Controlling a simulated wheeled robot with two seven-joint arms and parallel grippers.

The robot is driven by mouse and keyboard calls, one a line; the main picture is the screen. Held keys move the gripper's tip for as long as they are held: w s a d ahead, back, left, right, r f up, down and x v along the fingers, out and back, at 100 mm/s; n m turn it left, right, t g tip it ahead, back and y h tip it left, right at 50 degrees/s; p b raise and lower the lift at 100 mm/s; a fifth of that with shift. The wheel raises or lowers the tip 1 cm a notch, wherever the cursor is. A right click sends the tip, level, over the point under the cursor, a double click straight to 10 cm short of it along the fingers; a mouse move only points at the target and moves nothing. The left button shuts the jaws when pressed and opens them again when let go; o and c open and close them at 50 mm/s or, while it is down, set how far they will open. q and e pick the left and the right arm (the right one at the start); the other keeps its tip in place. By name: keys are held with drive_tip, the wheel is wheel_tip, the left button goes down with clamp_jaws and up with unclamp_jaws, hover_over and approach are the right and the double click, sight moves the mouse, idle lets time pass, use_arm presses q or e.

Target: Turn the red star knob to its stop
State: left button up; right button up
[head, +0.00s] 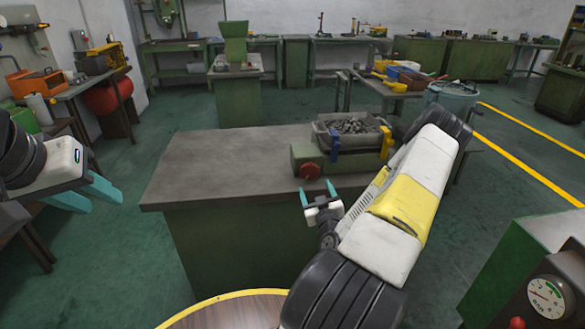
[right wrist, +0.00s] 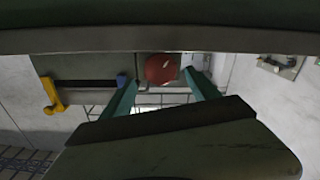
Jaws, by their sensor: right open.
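The red star knob (head: 310,171) is on the front of a green machine block (head: 303,155) on the grey-topped bench. My right gripper (head: 318,190) is open and empty, its two teal fingers pointing at the knob from the near side. In the right wrist view the red knob (right wrist: 161,69) appears between the fingertips (right wrist: 160,80), close to the right one. In the head view the knob is just beyond the fingertips, with no visible contact. My left gripper (head: 105,203) is at the far left, its fingers apart and empty, away from the bench.
The bench top (head: 220,165) is bare to the left. A green cabinet with a gauge (head: 545,297) stands at the lower right. A round wooden top (head: 235,312) is in front.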

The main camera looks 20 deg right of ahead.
sight(311, 174)
drive_tip(key=w+n, duration=0.1)
drive_tip(key=w, duration=0.1)
drive_tip(key=w+d+n, duration=0.1)
drive_tip(key=w, duration=0.4)
drive_tip(key=shift+w+d+r+n, duration=0.2)
drive_tip(key=shift+w+d+n, duration=0.1)
drive_tip(key=shift+d+n, duration=0.1)
drive_tip(key=shift+c, duration=0.2)
drive_tip(key=c, duration=1)
